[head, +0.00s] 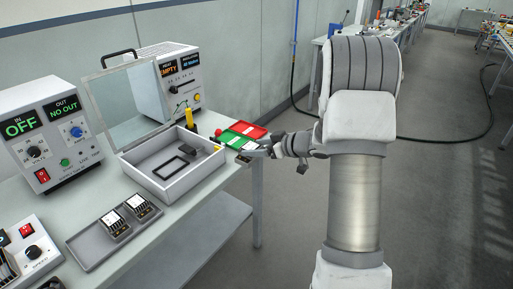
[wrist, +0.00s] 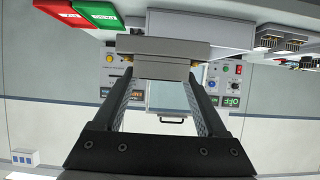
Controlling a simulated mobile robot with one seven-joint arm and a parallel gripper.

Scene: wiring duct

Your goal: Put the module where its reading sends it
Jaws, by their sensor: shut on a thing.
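My gripper (wrist: 160,82) is shut on a grey box-shaped module (wrist: 162,56), held across its width between the two fingers. In the head view my gripper (head: 254,152) is at the bench's right end, beside the red and green trays, with a small dark part of the module (head: 243,160) showing below it. The red tray (head: 249,129) lies behind the green tray (head: 238,138). The test box (head: 172,175) stands open with its clear lid (head: 122,103) raised, and no module shows in it. The tester (head: 180,88) behind it reads EMPTY in orange.
A supply unit (head: 48,135) at left reads OFF and NO OUT. Two modules (head: 115,222) (head: 138,206) sit in a grey tray (head: 92,251) at the bench front. Open floor lies right of the bench.

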